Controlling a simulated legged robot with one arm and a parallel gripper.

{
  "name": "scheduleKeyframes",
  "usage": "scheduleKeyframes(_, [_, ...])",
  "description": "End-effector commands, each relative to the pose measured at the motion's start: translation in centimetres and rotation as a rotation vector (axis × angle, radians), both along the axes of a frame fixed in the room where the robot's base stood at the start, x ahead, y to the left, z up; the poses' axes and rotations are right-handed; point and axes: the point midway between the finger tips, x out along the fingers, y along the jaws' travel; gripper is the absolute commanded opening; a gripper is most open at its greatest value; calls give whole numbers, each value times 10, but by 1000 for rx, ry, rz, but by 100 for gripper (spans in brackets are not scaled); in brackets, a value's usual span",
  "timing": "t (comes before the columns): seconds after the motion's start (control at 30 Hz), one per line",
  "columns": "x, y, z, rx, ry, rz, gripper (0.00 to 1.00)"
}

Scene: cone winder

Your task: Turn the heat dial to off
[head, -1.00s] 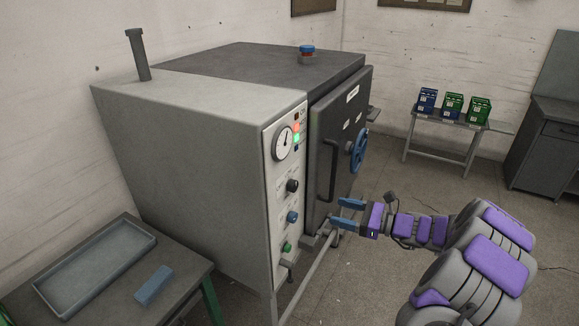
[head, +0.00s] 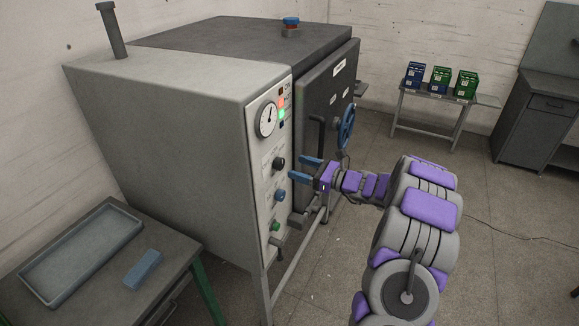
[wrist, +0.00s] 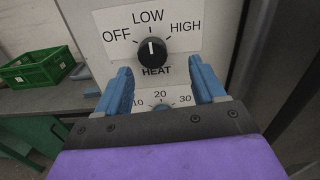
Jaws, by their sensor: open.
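The heat dial (wrist: 152,50) is a black round knob on a white plate marked OFF, LOW and HIGH in the wrist view. Its white pointer stands upright, toward LOW. In the head view the dial (head: 279,163) is on the oven's front panel, below the round gauge. My gripper (wrist: 160,72) has two blue fingers, spread apart and empty. The dial shows between and slightly beyond the fingertips, and I cannot see contact. In the head view my gripper (head: 293,169) is just right of the dial, close to the panel.
A blue knob (head: 280,195) with a numbered scale sits below the heat dial, and a green button (head: 275,227) lower still. The dark oven door (head: 328,110) with its blue handwheel (head: 347,126) is to the right. A table with a tray (head: 80,250) stands at left.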

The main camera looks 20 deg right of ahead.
Motion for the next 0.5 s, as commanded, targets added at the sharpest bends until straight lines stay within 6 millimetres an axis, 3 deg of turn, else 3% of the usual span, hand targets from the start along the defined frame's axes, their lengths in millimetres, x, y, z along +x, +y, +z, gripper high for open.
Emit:
scheduleKeyframes(0.2, [25,26,1,-6,1,4,69])
scheduleKeyframes(0.5, [34,26,0,0,0,1,69])
